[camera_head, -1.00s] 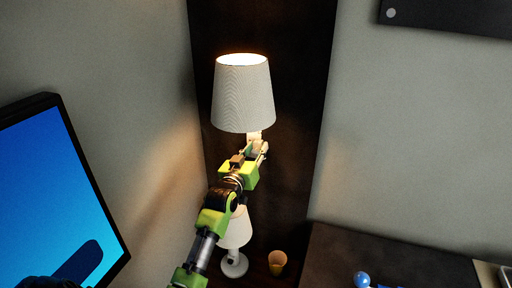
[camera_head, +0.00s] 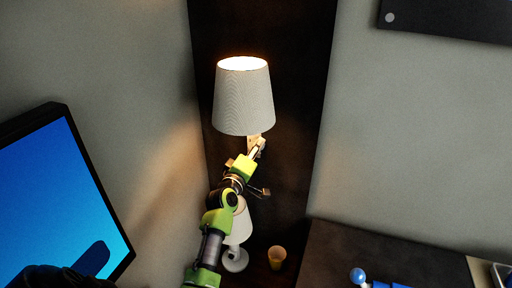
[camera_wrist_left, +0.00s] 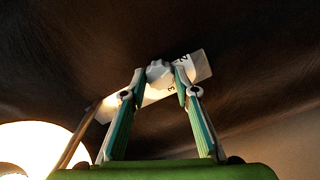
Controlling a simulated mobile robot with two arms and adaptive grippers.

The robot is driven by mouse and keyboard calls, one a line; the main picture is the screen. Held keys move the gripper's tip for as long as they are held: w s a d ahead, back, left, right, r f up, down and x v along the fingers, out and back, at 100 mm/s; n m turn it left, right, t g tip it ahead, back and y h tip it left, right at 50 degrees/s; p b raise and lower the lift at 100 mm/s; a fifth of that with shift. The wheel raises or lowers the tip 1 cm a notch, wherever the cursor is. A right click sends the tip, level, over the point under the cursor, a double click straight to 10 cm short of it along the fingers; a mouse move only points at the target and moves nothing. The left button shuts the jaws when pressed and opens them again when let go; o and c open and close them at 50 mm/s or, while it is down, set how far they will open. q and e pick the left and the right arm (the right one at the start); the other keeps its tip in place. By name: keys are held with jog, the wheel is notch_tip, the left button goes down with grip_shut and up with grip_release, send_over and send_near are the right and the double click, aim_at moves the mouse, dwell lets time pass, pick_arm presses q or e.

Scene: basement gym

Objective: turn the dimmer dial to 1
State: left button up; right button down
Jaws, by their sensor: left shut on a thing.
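The dimmer dial (camera_wrist_left: 159,71) is a small whitish knob in the left wrist view. It sits on a pale plate (camera_wrist_left: 202,66) with the numbers 2 and 3 visible at its right part. My left gripper (camera_wrist_left: 159,80) is shut on the dial, one fingertip on each side. In the head view my left gripper (camera_head: 258,149) reaches up to the pale plate (camera_head: 253,142) just below the lit lamp's shade. There the dial itself is hidden by the gripper. I cannot read which number the dial points to. My right gripper is not in view.
The lit lamp (camera_head: 243,98) is mounted on a dark panel (camera_head: 300,100), close above my gripper. A blue screen (camera_head: 60,200) is at left, a dark surface (camera_head: 345,250) at right.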

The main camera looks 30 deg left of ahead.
pick_arm(q)
jog(key=shift+n+p, duration=1.6)
jog(key=shift+n, duration=5.3)
jog(key=o, duration=1.1)
